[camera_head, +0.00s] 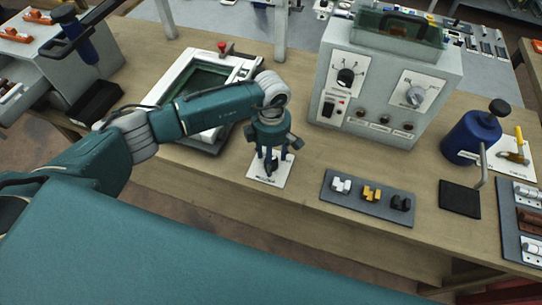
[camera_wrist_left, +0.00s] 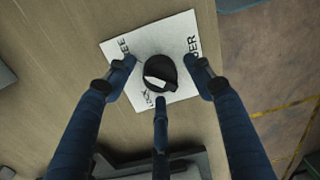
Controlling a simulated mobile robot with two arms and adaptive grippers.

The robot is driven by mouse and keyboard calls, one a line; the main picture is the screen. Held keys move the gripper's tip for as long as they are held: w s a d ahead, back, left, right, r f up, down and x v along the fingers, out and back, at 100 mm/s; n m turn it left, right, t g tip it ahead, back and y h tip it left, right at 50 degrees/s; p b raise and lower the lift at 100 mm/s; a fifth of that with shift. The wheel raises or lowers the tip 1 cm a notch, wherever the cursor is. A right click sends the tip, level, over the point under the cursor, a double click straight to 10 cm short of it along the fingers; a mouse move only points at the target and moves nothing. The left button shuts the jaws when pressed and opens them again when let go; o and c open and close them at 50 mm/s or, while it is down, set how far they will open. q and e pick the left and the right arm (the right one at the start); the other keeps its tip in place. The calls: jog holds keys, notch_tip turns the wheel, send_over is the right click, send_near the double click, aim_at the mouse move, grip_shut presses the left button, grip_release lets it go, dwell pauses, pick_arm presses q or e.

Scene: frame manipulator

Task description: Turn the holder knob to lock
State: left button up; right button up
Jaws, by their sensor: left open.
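The holder knob (camera_wrist_left: 162,70) is round and black with a white mark on its lower side in the left wrist view. In the head view my left gripper (camera_head: 272,158) points down over the plate (camera_head: 257,177), partly hiding the knob. My right gripper is not in view.
A white frame (camera_head: 240,68) lies on the table behind my left arm. A grey control box (camera_head: 375,105) with dials stands behind right. A dark tray (camera_head: 345,205) with small clips and a blue canister (camera_head: 470,138) are to the right. Bare wood surrounds the plate.

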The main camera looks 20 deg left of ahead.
pick_arm(q)
jog(key=shift+c, duration=0.3)
jog(key=c, duration=1.1)
